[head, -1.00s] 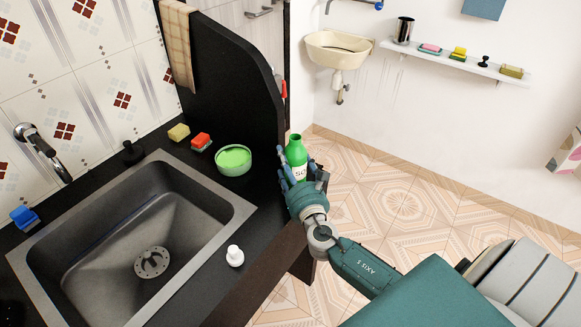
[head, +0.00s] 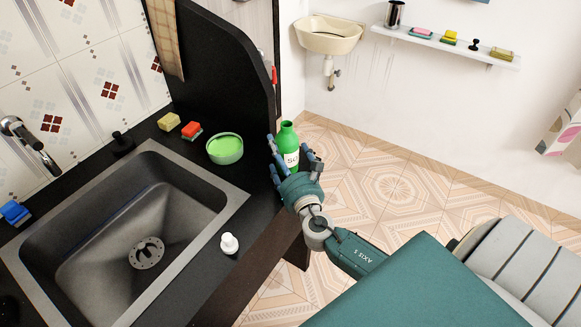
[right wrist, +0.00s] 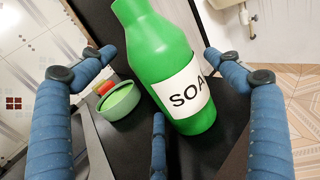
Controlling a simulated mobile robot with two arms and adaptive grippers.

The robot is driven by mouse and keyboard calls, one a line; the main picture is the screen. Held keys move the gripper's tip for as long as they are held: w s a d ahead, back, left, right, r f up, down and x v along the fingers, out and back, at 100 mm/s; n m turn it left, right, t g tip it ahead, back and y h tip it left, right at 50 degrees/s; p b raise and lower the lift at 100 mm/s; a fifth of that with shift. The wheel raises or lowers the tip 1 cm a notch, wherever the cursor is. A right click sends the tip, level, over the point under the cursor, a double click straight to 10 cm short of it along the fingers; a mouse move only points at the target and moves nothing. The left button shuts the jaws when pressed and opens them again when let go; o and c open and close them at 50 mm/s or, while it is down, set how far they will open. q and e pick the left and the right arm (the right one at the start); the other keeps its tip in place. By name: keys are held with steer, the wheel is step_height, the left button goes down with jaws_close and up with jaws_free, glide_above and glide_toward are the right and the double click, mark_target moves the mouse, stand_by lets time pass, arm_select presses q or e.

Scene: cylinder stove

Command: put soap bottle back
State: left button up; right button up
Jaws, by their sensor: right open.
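The green soap bottle (head: 289,146) with a white label stands upright on the black counter, at its right end beside the black panel. In the right wrist view the bottle (right wrist: 160,50) fills the middle, its label partly readable. My right gripper (head: 290,158) is open, its blue fingers spread around the bottle. In the right wrist view the two outer fingers of the gripper (right wrist: 160,54) stand apart from the bottle, with gaps at both sides. A third finger shows low in front of it. My left gripper is not in view.
A green bowl (head: 225,149) stands left of the bottle, near yellow (head: 169,122) and red (head: 191,130) sponges. A white dispenser (head: 229,243) stands by the sink (head: 140,166). The black panel (head: 225,70) rises behind. Open floor lies to the right.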

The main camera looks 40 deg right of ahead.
steer(key=b+v, duration=0.1)
steer(key=v, duration=0.9)
steer(key=shift+s, duration=0.3)
steer(key=shift+r, duration=0.1)
